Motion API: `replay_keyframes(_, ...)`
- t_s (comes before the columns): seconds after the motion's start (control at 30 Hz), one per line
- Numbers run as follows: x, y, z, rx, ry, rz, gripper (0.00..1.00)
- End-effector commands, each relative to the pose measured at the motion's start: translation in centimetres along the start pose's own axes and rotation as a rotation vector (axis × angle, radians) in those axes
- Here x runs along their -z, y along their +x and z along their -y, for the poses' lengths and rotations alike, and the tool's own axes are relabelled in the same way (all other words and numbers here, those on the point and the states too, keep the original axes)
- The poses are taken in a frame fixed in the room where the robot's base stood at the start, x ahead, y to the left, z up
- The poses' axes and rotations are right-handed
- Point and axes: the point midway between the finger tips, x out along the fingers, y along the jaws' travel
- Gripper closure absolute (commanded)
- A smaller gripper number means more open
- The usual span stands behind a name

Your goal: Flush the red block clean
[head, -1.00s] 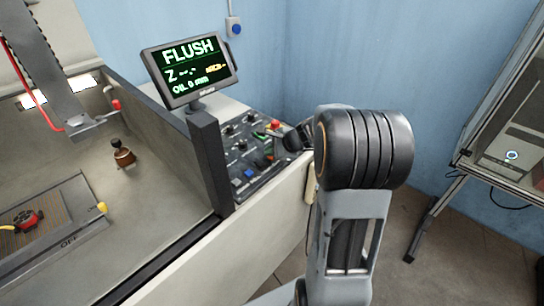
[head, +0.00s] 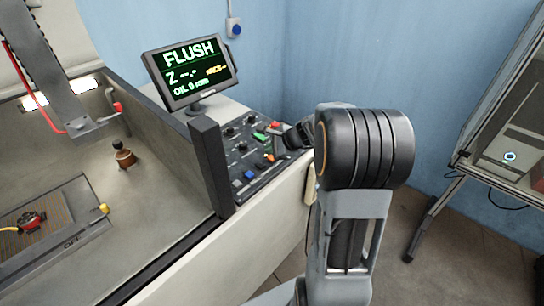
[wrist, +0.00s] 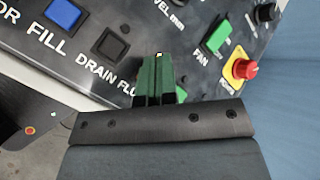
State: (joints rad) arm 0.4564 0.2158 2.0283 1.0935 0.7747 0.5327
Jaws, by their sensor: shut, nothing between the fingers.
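The red block (head: 33,222) sits low in the tank at the left of the head view, on a slatted plate, with a yellow hose beside it. My gripper (wrist: 158,62) is shut and empty over the control panel (head: 236,150). In the wrist view its green-looking fingertips cover the spot beside the partly hidden "FLU..." label. The button there is hidden, and I cannot tell whether the fingers touch it. The black DRAIN button (wrist: 110,43) and the blue FILL button (wrist: 63,12) lie left of the fingers. The screen (head: 190,70) reads FLUSH and "OIL 0 mm".
A green FAN button (wrist: 217,35) and a red emergency knob (wrist: 240,68) on a yellow base lie right of my gripper. A dark post (head: 211,165) stands beside the panel. A glass-sided cabinet (head: 510,125) stands at the right.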

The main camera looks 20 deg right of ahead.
Motion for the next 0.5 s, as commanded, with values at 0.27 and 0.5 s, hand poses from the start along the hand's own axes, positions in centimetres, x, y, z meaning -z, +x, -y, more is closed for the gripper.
replay_keyframes(0.27, -0.2, -0.3, 0.2, 0.0, 0.0, 0.0, 1.0)
replay_keyframes(0.5, -1.2, -1.7, 1.3, 0.001, -0.001, 0.0, 1.0)
